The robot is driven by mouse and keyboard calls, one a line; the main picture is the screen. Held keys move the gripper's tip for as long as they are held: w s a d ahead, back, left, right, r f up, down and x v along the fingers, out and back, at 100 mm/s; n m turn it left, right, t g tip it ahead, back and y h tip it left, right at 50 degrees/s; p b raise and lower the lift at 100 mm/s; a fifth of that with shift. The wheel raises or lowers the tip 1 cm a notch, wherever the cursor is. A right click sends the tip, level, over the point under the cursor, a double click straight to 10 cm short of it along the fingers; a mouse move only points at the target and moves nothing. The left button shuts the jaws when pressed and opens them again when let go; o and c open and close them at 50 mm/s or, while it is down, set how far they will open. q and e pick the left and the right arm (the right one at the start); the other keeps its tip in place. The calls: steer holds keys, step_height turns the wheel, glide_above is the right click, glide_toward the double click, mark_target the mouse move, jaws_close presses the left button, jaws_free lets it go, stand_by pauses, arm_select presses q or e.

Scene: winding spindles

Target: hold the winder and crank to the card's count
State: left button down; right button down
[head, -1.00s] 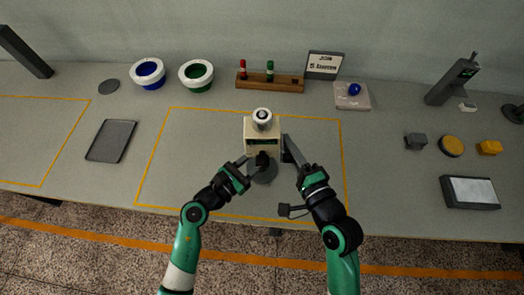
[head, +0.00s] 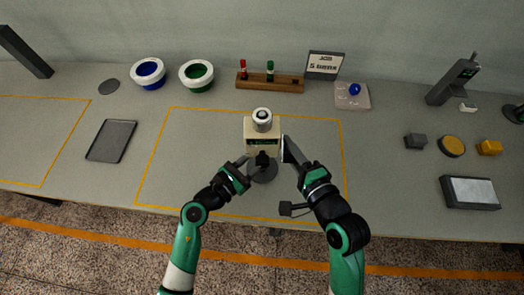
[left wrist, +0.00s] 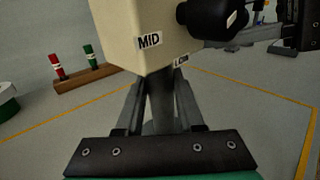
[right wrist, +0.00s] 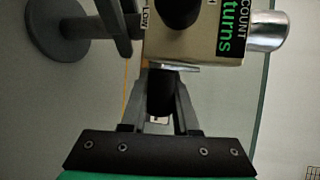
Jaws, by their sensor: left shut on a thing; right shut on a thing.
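The winder (head: 262,132) is a cream box with a silver spool on top, standing on a dark round base (head: 264,172) inside the middle marked area. My left gripper (head: 247,168) is shut around the grey post under the box, as the left wrist view (left wrist: 160,110) shows. My right gripper (head: 288,150) is at the box's right side. In the right wrist view its fingers (right wrist: 160,105) close on a dark crank handle (right wrist: 161,90). The winder's green count text (right wrist: 232,32) is only partly visible. The card (head: 324,64) reads "JOB" and "5"; its last word is blurred.
A wooden rack (head: 270,83) with a red and a green marker stands behind the winder. A pad (head: 352,97) with a blue ball is at back right, and blue (head: 149,87) and green (head: 197,85) bowls at back left.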

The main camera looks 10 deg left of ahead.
arm_select(q)
steer(key=shift+s+f, duration=0.1)
steer(key=shift+f, duration=0.15)
arm_select(e)
steer(key=shift+r, duration=0.15)
steer(key=c, duration=0.9)
jaws_free()
steer(key=shift+w, duration=0.1)
